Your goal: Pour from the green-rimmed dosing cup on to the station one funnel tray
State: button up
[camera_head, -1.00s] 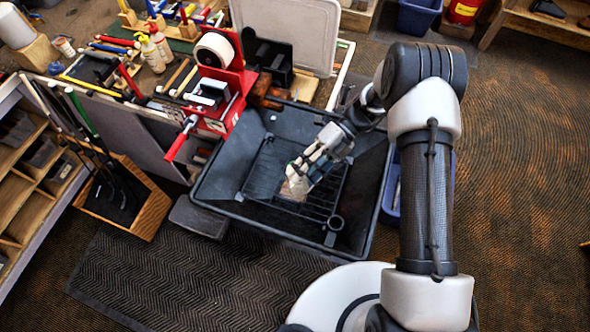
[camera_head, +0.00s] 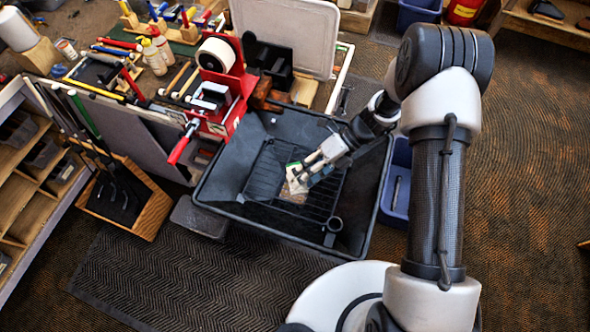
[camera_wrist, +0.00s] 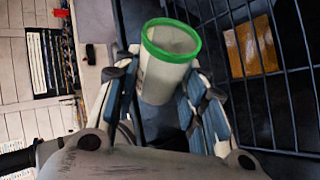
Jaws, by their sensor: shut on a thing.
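My gripper (camera_head: 312,172) is over the inside of the large black tray (camera_head: 222,208), which has a wire rack in it. It is shut on the green-rimmed dosing cup (camera_wrist: 168,72), with one finger on each side of the cup in the wrist view. The cup is pale, and its open green mouth shows in that view; its contents cannot be made out. In the head view the cup (camera_head: 294,178) looks tilted, and fingers hide part of it. I cannot tell whether anything is leaving it.
A tan patch (camera_wrist: 250,47) shows behind the rack bars. A red vise (camera_head: 222,95) and a cluttered bench stand at the upper left. A blue bin (camera_head: 398,185) is right of the tray.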

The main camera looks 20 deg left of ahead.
jog(key=shift+f+n+t+y+b, duration=0.2)
jog(key=shift+n+t+b, duration=0.2)
jog(key=shift+t+b, duration=0.2)
jog(key=shift+f+n+t+y+b, duration=0.2)
jog(key=shift+n+t+b, duration=0.2)
jog(key=shift+t+b, duration=0.15)
jog(key=shift+r+n+t+b, duration=0.1)
jog(key=shift+n+t+b, duration=0.4)
jog(key=shift+b, duration=0.3)
jog(key=shift+r, duration=0.1)
jog(key=shift+w+r+n+t+y, duration=0.1)
jog(key=shift+r+n+t+y, duration=0.2)
jog(key=shift+r, duration=0.4)
jog(key=shift+w+r+n+t+y, duration=0.1)
jog(key=shift+r+t+y, duration=0.25)
jog(key=shift+r, duration=0.35)
jog(key=shift+b, duration=0.4)
